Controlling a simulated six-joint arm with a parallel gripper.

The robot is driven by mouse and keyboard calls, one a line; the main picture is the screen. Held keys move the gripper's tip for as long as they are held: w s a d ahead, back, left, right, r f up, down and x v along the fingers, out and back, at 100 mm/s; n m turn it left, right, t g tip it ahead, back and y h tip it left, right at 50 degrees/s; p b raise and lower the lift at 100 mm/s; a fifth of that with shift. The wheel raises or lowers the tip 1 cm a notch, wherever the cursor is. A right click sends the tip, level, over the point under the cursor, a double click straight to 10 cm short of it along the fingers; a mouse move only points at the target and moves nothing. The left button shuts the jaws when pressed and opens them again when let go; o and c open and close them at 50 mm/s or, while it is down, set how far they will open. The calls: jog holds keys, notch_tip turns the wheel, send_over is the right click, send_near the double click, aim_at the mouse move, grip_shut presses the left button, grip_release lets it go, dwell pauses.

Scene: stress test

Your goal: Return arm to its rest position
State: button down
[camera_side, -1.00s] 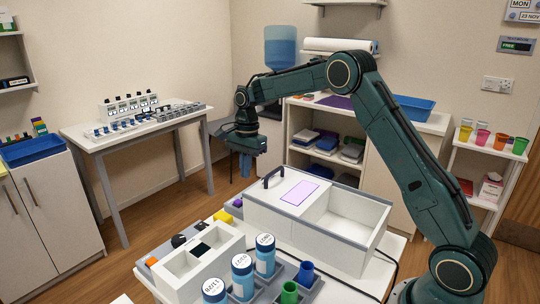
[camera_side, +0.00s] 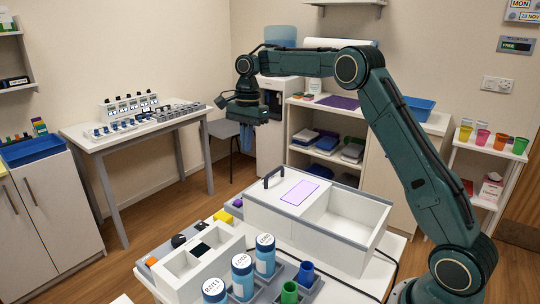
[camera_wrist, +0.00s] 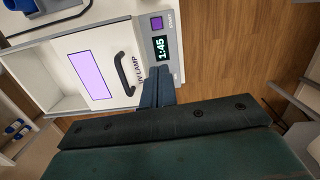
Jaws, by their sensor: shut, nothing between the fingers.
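My arm is raised, with its wrist out to the left above the work table. My gripper (camera_side: 247,140) points down and is shut and empty in the side view, well above and behind the white box. Its closed blue-grey fingers also show in the wrist view (camera_wrist: 156,92), with nothing between them. The white box (camera_side: 345,250) has a lid (camera_side: 268,203) with a dark handle and a purple window. In the wrist view the lid (camera_wrist: 117,38) sits beside a panel reading 1:45. No contact shows between the gripper and the box.
Several bottles (camera_side: 242,277), cups (camera_side: 306,273) and a white divided tray (camera_side: 185,270) stand on the table's near side. A side table (camera_side: 100,147) with a rack is at left. A shelf unit (camera_side: 375,125) and water dispenser (camera_side: 270,150) stand behind. Open floor lies left of the table.

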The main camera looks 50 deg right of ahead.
dwell(0.5)
jog(key=s+a+r+n+t, duration=0.1)
jog(key=s+a+r+n, duration=0.35)
jog(key=s, duration=0.35)
jog(key=s+a+r+n+t, duration=0.2)
jog(key=s+a+r+n, duration=0.2)
jog(key=s+r, duration=0.3)
jog(key=s+f+n+t, duration=0.1)
jog(key=s+f+n, duration=0.2)
jog(key=s, duration=0.8)
jog(key=s+a+f+n+t+h, duration=0.1)
jog(key=s+f+n, duration=0.2)
jog(key=s+n, duration=0.3)
jog(key=s, duration=0.5)
jog(key=shift+f+t, duration=0.3)
jog(key=shift+f, duration=0.05)
